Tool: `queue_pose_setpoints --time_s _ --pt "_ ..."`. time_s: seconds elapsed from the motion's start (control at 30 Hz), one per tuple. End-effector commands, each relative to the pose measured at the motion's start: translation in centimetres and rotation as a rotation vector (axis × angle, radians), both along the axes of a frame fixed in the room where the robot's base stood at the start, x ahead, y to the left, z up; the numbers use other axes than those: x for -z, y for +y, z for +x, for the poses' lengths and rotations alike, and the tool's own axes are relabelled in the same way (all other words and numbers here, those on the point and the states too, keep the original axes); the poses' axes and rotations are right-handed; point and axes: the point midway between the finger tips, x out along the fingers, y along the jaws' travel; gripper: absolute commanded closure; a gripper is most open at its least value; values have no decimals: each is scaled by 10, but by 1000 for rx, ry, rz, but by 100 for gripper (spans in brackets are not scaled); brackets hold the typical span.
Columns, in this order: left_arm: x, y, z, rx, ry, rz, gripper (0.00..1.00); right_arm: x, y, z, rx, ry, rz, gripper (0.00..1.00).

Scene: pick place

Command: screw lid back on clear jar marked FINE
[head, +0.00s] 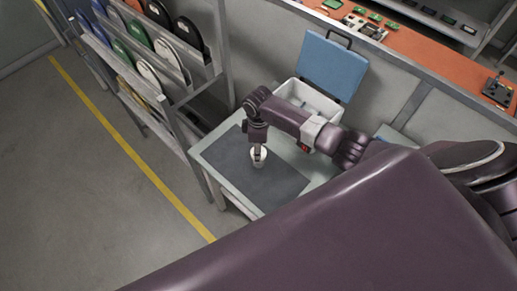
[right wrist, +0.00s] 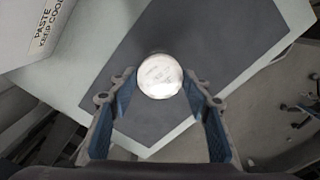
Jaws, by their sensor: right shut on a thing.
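My right gripper (head: 259,153) reaches down over the dark mat on the small table. In the right wrist view, its two blue-padded fingers (right wrist: 160,95) close on either side of a round, pale lid (right wrist: 160,76) seen from above, with faint lettering too small to read. In the head view, a small whitish jar (head: 259,161) shows just below the fingertips, mostly hidden by them. Whether the lid is seated on it I cannot tell. The word FINE is not readable. My left gripper is not in view.
The dark mat (head: 235,166) is otherwise clear. A white box (head: 309,98) with a raised blue lid (head: 332,66) stands behind my arm; its side reads PASTE KEEP COOL in the wrist view (right wrist: 42,30). A rack of reels (head: 150,60) stands close at left.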

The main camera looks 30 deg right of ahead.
Motion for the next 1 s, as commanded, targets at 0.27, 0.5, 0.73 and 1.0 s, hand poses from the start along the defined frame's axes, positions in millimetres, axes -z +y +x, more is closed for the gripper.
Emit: queue_pose_setpoints --time_s 0.27,0.5,0.73,1.0 --pt "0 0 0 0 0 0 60 0 1 0 16 -1 1 72" --pt "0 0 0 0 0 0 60 0 1 0 207 -1 3 72" --pt "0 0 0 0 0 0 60 0 1 0 366 -1 1 72" --pt "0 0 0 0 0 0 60 0 1 1 377 -1 1 72"
